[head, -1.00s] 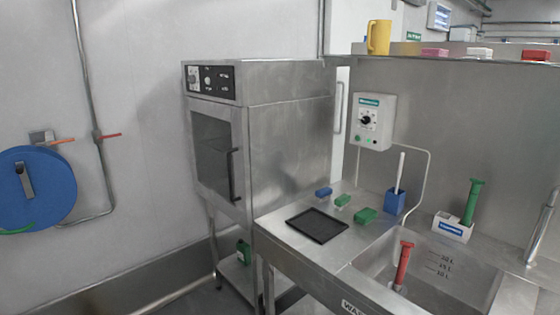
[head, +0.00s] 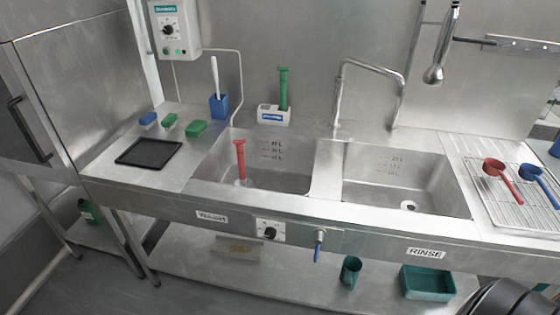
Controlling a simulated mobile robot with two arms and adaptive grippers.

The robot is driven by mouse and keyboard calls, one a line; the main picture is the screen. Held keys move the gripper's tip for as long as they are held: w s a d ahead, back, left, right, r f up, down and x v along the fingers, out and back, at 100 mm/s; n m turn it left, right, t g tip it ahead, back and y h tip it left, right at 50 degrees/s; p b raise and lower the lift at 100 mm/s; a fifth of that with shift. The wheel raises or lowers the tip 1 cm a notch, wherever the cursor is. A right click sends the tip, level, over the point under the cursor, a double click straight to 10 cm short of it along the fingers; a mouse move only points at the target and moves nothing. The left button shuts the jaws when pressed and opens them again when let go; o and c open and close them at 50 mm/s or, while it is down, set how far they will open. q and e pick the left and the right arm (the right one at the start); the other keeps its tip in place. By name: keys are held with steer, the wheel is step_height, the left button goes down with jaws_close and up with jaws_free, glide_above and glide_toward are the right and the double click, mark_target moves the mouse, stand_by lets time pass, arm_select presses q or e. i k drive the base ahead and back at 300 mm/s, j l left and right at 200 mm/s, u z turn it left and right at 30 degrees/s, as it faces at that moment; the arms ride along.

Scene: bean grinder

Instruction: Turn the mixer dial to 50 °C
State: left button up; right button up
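A small white panel with a black dial (head: 270,232) is on the sink's front edge, right of the WASH label. It looks like the mixer dial; its scale is too small to read. Another dial (head: 168,29) sits on a white wall box (head: 174,12) with a green button, at the upper left. A blue-handled tap (head: 318,243) is right of the front panel. Neither gripper is in view. A dark rounded shape at the bottom right corner seems to be part of my own arm.
The wash basin (head: 290,180) holds a red-handled tool (head: 240,161). The rinse basin (head: 437,188) is empty. A black tray (head: 148,153) lies on the left counter. Red (head: 497,168) and blue ladles lie on the right rack. A green bin (head: 428,282) stands on the lower shelf.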

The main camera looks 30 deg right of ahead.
mark_target(271, 233)
steer(key=l+z, duration=0.15)
steer(key=z, duration=0.3)
steer(key=l+z, duration=0.2)
steer(key=z, duration=0.3)
steer(key=i+j, duration=0.05)
